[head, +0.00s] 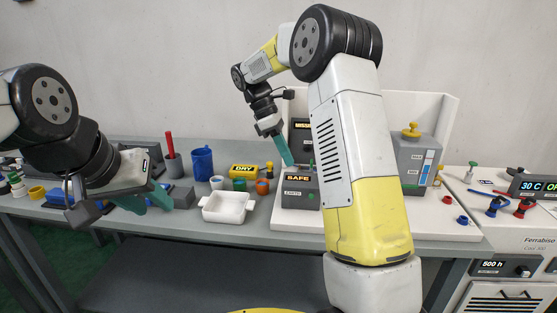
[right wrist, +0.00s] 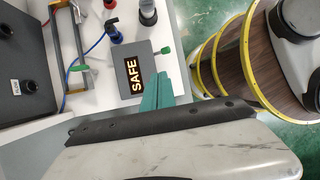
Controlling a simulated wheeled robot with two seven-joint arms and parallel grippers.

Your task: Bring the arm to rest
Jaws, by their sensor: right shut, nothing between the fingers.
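My right arm bends over the bench, and its teal right gripper (head: 288,163) points down beside the small grey box with the lit SAFE sign (head: 298,179). In the right wrist view the fingers (right wrist: 156,92) lie together, empty, close to the SAFE box (right wrist: 133,72); whether they touch it I cannot tell. My left gripper (head: 150,202) hangs low at the left over the bench's front edge. Its teal fingers look spread apart, with nothing seen between them.
A white tray (head: 228,219), a blue mug (head: 202,163), small cups and a yellow DRY block (head: 244,171) stand between the grippers. A grey machine with a yellow knob (head: 415,160) stands right of my right arm. A blue cable (right wrist: 88,52) runs left of the SAFE box.

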